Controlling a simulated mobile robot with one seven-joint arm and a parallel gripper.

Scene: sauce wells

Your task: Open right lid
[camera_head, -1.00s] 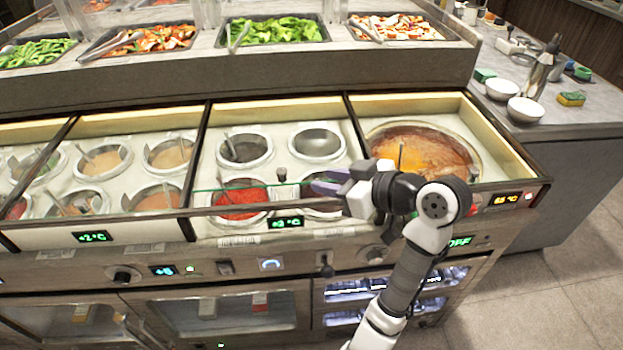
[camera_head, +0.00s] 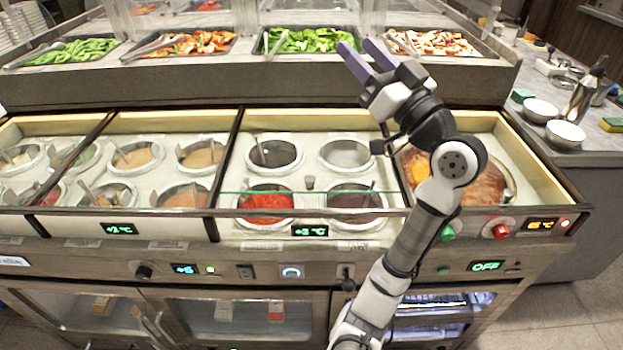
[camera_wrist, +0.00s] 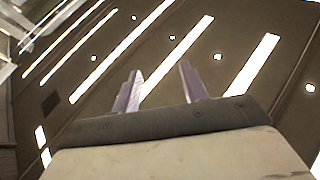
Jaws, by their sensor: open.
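A clear glass lid (camera_head: 262,193) with a green-tinted front edge lies over the four-well section right of centre in the head view. A small dark knob (camera_head: 310,183) stands near its front edge. How far back the glass reaches is hard to tell. My gripper (camera_head: 360,45) is raised well above and behind the knob, with its purple fingers pointing up and to the left. The fingers are apart and empty, and they touch nothing. In the wrist view the open gripper (camera_wrist: 163,85) faces the ceiling lights, and no lid shows there.
The soup pot (camera_head: 480,182) sits in the far-right section, partly hidden by my arm. Food trays (camera_head: 308,41) line the raised shelf behind the wells, close to my gripper in the picture. White bowls (camera_head: 565,134) stand on the right counter.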

